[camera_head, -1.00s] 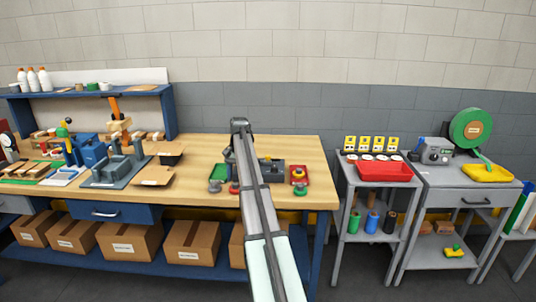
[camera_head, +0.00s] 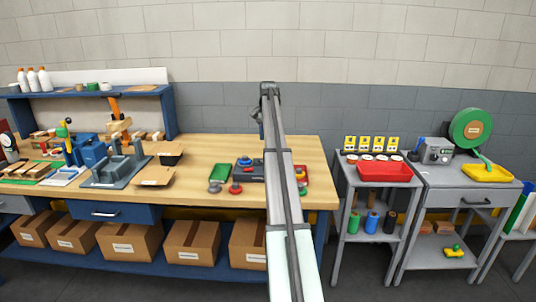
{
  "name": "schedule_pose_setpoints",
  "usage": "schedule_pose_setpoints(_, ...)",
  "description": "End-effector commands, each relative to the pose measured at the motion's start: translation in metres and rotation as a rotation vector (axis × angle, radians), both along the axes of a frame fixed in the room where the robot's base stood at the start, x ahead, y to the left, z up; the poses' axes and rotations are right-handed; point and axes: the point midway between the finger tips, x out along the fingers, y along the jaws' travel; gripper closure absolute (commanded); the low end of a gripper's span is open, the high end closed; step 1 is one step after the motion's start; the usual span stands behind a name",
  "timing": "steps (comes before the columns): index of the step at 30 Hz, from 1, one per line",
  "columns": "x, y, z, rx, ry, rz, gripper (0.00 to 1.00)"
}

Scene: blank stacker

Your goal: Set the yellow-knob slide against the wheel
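A green disc like a wheel (camera_head: 471,128), with a tan centre, stands upright at the back of the grey right-hand bench. I cannot make out for certain a slide with a yellow knob. A small green and yellow piece (camera_head: 454,251) lies on the right bench's lower shelf. My gripper (camera_head: 258,118) is raised above the wooden bench, small and partly behind my arm; I cannot tell its opening. It is well apart from the wheel and lever.
A red bin (camera_head: 384,171) tops the grey cart. A yellow tray (camera_head: 488,173) lies below the wheel.

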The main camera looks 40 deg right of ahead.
Motion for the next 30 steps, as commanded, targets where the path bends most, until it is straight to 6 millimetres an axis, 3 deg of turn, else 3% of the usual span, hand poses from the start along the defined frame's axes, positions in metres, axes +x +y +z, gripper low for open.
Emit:
schedule_pose_setpoints(6, -0.001, 0.001, -0.04, 0.002, 0.002, 0.001, 0.47)
schedule_pose_setpoints(15, 0.0, 0.001, -0.077, 0.002, 0.002, 0.001, 0.47)
schedule_pose_setpoints(30, 0.0, 0.0, -0.086, 0.001, 0.0, 0.001, 0.49)
